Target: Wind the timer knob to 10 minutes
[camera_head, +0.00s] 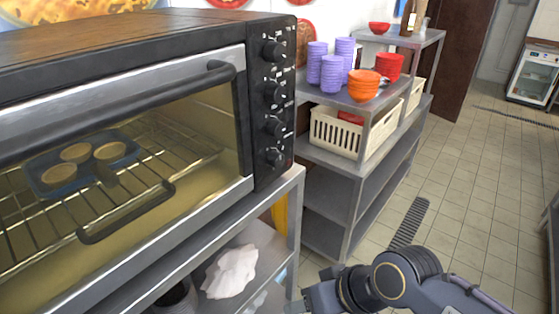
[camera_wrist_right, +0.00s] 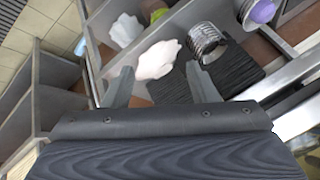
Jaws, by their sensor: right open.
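A large black and steel oven (camera_head: 120,110) fills the left of the head view. Its black control panel carries several dark knobs in a column: the top knob (camera_head: 273,50), a second (camera_head: 272,92), a third (camera_head: 275,127) and the lowest knob (camera_head: 274,157). Labels are too small to read, so I cannot tell which one is the timer. My right gripper (camera_head: 312,300) is at the bottom of the head view, below and right of the panel, apart from the knobs. In the right wrist view its fingers (camera_wrist_right: 160,88) are spread and empty. My left gripper is not in view.
The oven stands on a metal stand (camera_head: 262,215) with a crumpled white cloth (camera_head: 231,271) on its lower shelf. A metal shelf unit (camera_head: 330,195) beyond holds purple cups (camera_head: 331,73), orange bowls (camera_head: 364,84) and a cream basket (camera_head: 336,131). Tiled floor at right is clear.

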